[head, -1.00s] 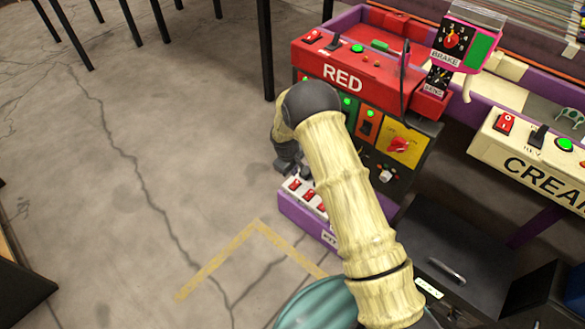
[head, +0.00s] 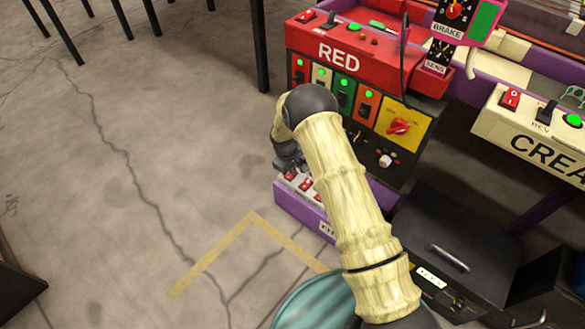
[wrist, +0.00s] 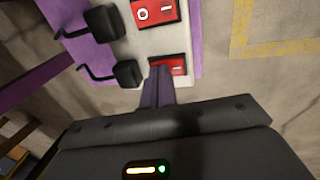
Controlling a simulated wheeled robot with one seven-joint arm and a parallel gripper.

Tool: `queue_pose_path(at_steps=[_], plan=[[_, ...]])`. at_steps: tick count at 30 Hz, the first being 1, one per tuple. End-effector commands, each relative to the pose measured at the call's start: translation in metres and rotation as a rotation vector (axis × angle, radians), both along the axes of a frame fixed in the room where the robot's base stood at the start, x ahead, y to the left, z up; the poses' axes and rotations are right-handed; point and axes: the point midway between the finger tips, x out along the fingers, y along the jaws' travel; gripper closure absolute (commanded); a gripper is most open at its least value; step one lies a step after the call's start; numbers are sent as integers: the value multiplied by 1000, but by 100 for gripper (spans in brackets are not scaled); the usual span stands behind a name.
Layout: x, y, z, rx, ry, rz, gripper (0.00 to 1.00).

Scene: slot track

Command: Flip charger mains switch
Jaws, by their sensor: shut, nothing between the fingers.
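A low purple power strip (head: 283,202) with a white top lies at the foot of the red control stand, carrying several red rocker switches (head: 305,184). In the wrist view two red rockers show: a whole one (wrist: 154,12) marked O and I, and one (wrist: 180,60) partly covered by my fingertips. Black plugs with cords (wrist: 105,21) sit in sockets beside them. My gripper (wrist: 158,72) is shut and empty, its tips over or against the second rocker; contact is unclear. In the head view my gripper (head: 289,164) is at the strip's far end. No charger label is readable.
The red stand (head: 340,52) with lit switches and a yellow dial panel (head: 404,122) rises behind my arm. A black box (head: 455,235) stands to the right, near a cream panel (head: 540,140). Concrete floor on the left is open, with a yellow tape corner (head: 250,218).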

Motion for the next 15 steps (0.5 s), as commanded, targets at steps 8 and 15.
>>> queue_pose_path(at_steps=[8,15], plan=[[5,-5,-4,70,85,-7,100],[6,-5,-12,68,82,-2,100]])
